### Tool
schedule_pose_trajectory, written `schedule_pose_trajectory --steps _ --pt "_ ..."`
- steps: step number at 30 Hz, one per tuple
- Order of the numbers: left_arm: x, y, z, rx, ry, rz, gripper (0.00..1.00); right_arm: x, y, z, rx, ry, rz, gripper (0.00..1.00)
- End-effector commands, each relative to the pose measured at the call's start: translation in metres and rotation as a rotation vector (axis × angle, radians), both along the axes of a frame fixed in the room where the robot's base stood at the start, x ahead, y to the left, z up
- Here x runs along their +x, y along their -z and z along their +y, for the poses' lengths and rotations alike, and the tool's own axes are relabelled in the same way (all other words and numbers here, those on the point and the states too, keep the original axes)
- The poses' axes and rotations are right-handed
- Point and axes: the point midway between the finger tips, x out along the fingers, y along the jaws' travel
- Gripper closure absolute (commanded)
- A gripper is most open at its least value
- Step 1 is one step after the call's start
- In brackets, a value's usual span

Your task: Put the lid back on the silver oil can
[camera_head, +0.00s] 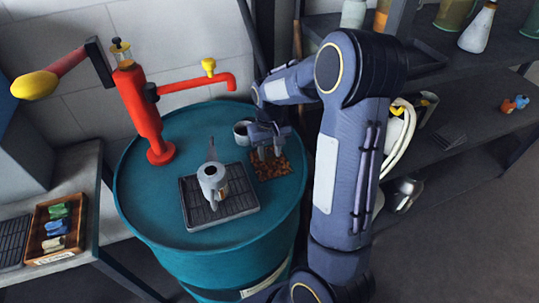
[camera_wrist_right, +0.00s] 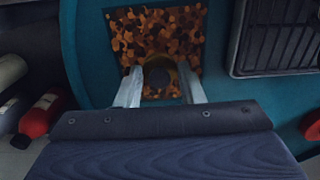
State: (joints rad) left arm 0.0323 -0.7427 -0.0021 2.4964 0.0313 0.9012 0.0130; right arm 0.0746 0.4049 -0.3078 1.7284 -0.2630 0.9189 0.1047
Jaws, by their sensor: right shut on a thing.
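The silver oil can (camera_head: 211,188) stands upright on a black ribbed drip tray (camera_head: 238,208) on top of a teal drum. Its thin spout points up at the back. My right gripper (camera_head: 268,154) is over a brown patterned cloth (camera_head: 272,171), right of the can. In the right wrist view the gripper (camera_wrist_right: 160,84) is shut on a small round dark lid (camera_wrist_right: 159,75), with the cloth (camera_wrist_right: 158,30) directly beneath. I cannot tell whether the lid still touches the cloth. My left gripper is not in view.
A red hand pump (camera_head: 144,112) rises at the drum's back left, its spout reaching right. The drum's front left (camera_head: 150,200) is clear. A shelf with several items is at right.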

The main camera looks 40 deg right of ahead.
Motion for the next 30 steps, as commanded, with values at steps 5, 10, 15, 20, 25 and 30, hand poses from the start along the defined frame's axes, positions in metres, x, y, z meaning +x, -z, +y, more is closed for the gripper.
schedule_pose_trajectory --steps 5,10,15,20,25,30 --pt "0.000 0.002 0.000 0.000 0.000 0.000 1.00 0.001 -0.038 0.000 -0.001 -0.001 -0.006 0.86" --pt "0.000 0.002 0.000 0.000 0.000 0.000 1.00 0.001 -0.068 0.000 0.000 -0.002 -0.004 0.86" --pt "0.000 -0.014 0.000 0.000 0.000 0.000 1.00 0.004 -0.097 0.021 0.003 -0.055 0.000 0.86" --pt "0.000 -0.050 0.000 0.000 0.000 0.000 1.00 0.007 -0.127 0.075 0.007 -0.201 0.004 0.86" --pt "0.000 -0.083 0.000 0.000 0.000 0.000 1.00 0.002 -0.154 0.135 0.006 -0.370 0.005 0.86" --pt "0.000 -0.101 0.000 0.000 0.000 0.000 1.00 -0.006 -0.168 0.174 0.002 -0.486 0.002 0.86"
